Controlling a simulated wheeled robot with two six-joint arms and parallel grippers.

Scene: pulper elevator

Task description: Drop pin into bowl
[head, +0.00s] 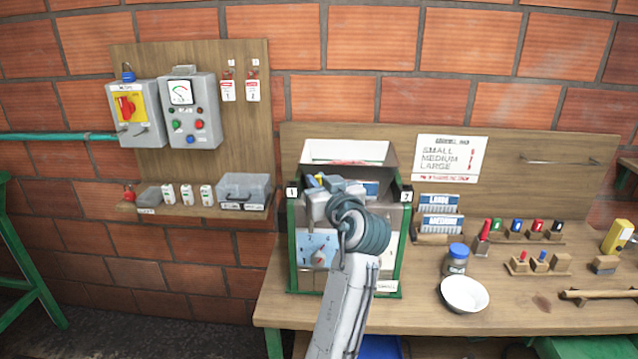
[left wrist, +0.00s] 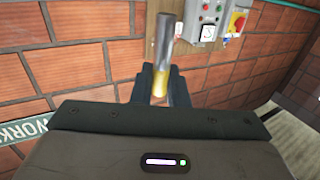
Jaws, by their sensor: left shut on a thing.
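The pin (left wrist: 162,55) shows in the left wrist view as a grey metal rod with a yellow lower part. My left gripper (left wrist: 161,88) is shut on it, with the dark fingers on either side of the yellow part. In the head view my left gripper (head: 318,190) is in front of the upper part of the green-framed machine, and a small bit of yellow shows there. The white bowl (head: 464,294) stands on the wooden bench, to the right of my left arm and well apart from the gripper. My right gripper is not in view.
The green-framed machine (head: 400,262) stands at the bench's left end, partly hidden by my arm. A blue-lidded jar (head: 456,260) stands just behind the bowl. Coloured tags (head: 515,229) and wooden blocks (head: 560,262) are to the right. The bench front (head: 420,312) is clear.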

